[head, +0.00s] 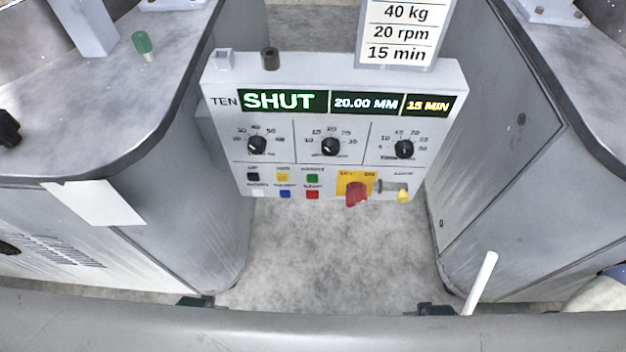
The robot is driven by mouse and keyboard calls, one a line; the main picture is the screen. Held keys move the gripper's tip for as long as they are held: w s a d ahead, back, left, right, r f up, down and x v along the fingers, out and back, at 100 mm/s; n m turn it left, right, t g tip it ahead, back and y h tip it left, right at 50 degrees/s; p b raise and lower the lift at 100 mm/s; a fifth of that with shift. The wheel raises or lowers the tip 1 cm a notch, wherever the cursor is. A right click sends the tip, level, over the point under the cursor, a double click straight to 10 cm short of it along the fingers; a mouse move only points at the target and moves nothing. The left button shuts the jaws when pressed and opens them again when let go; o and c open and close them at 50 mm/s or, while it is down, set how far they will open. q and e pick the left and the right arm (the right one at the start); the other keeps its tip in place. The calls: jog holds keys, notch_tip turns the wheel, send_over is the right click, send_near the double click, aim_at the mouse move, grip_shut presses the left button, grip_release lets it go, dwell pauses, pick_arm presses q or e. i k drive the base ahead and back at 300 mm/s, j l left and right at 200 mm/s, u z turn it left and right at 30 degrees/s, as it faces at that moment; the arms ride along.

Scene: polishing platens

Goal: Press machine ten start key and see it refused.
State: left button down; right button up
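The machine ten panel (290,105) is a light grey box between two grey machine bodies, marked TEN. Three black dials sit below. Small keys are in two rows at lower left: black (253,177), yellow (282,177) and green (313,178) above; white (257,193), blue (285,194) and red (312,195) below. Their labels are too small to read surely, so I cannot tell which is start. Neither of my grippers is in view.
A red knob (356,194) on a yellow plate and a small yellow part (403,195) protrude at the panel's lower right. A sign (397,32) above reads 40 kg, 20 rpm, 15 min. A white rod (479,283) leans at lower right. Bare floor shows below the panel.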

aim_at(312, 178)
jog(key=k+j+z, duration=0.25)
jog(key=z, duration=0.15)
jog(key=k+j+z, duration=0.55)
jog(key=z, duration=0.2)
jog(key=j, duration=0.1)
